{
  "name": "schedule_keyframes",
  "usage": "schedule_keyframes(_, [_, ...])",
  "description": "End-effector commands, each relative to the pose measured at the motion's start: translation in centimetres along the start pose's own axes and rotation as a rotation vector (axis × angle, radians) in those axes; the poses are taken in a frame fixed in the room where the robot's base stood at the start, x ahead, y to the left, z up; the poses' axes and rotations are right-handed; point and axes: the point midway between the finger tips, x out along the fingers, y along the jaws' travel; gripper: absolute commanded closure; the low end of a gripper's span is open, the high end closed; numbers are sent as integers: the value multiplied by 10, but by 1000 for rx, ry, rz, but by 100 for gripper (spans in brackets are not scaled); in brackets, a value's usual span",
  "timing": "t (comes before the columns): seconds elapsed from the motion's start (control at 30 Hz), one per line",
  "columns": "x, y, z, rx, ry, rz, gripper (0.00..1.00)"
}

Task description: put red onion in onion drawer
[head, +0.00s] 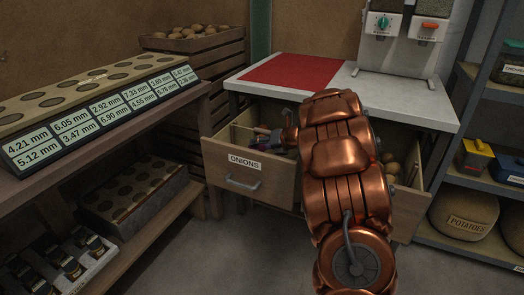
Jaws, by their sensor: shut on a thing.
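The onion drawer (247,178), labelled ONIONS, is pulled open under the white worktop, with a grey handle on its wooden front. My copper arm reaches over the counter front and covers the drawer's right part. My gripper (272,138) is partly in view at the drawer's opening, left of the arm, at about rim height. It is shut on the red onion, which is mostly hidden by the fingers and arm. I cannot tell whether the onion touches the drawer floor.
A second open drawer with light potatoes or onions (390,167) shows right of my arm. A red mat (295,72) and a dispenser (398,40) are on the worktop. A sizing rack (95,100) stands left, a crate (195,45) behind, shelves with a potato sack (463,215) right.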

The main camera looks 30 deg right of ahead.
Motion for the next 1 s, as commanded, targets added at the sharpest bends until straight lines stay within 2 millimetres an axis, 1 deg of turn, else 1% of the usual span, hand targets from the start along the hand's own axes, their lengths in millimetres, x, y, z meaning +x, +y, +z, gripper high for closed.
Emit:
schedule_keyframes(0.03, [6,-5,-7,2,1,1,88])
schedule_keyframes(0.13, [9,-8,-12,1,1,0,88])
schedule_keyframes(0.37, [8,-8,-11,-1,1,-1,88])
schedule_keyframes(0.97, [14,-15,-20,0,0,-1,88])
schedule_keyframes(1.0, [14,-15,-20,0,1,-1,47])
